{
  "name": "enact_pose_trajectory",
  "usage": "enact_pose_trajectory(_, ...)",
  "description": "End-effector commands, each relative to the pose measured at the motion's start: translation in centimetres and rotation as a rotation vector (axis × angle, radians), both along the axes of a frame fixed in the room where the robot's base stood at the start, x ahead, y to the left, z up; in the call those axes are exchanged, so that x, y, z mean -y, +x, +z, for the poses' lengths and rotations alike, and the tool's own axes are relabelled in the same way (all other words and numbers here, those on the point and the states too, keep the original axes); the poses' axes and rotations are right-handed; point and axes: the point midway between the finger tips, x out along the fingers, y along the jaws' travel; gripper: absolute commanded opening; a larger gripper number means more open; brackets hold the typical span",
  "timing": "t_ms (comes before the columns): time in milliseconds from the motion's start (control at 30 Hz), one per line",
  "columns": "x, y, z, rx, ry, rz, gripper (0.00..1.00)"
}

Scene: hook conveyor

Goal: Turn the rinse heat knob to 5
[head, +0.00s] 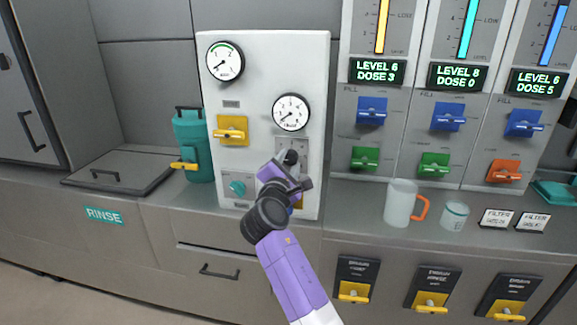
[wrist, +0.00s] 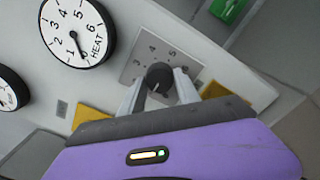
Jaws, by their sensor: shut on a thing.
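The heat knob (wrist: 160,77) is a dark round knob on a grey numbered plate (wrist: 134,64). My gripper (wrist: 158,88) is shut on it, one finger on each side. In the head view my gripper (head: 289,165) reaches the lower right of the white panel, and the knob (head: 291,157) shows at its tip. The knob's pointer is hard to read. Above the knob is the round HEAT gauge (head: 291,112). It also shows in the wrist view (wrist: 77,33), its needle near the low end of the scale. A teal RINSE label (head: 104,215) is on the counter front.
The white panel (head: 268,65) also carries another gauge (head: 225,61), a yellow switch (head: 232,129) and a teal knob (head: 237,187). A teal canister (head: 193,145) stands left of it. A mug (head: 400,203) and a cup (head: 454,216) stand to the right.

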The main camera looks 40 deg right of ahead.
Motion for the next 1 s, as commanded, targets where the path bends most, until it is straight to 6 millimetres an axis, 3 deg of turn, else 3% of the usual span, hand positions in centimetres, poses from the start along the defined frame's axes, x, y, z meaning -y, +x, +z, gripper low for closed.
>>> enact_pose_trajectory(1000,-0.05,-0.03,-0.42,0.763,0.596,-0.001,0.00)
